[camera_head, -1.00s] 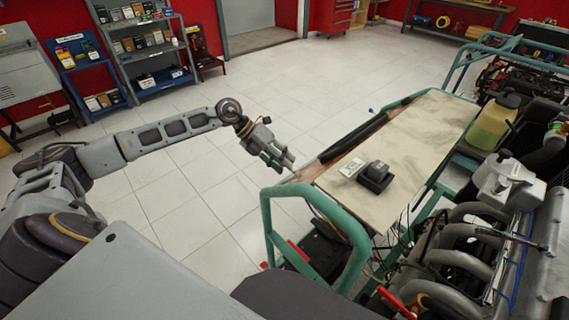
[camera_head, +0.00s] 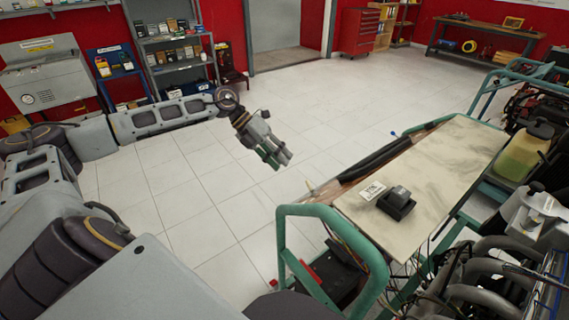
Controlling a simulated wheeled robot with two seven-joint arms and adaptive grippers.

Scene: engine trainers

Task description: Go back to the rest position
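My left arm reaches in from the left, and its gripper (camera_head: 279,158) hangs over the open floor, left of the trainer's board (camera_head: 455,165). It is apart from the board and the green frame. Nothing shows held in it, but the fingers are too small and close together to tell open from shut. My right gripper is not in view. A small black device (camera_head: 396,203) and a white label card (camera_head: 372,190) lie on the board's near-left part.
The green tube frame (camera_head: 340,228) of the engine trainer stands at the right, with a yellowish fluid tank (camera_head: 524,150) and metal engine pipes. Shelves (camera_head: 178,55), a red tool cabinet (camera_head: 357,30) and a workbench (camera_head: 483,40) line the back. The tiled floor between is clear.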

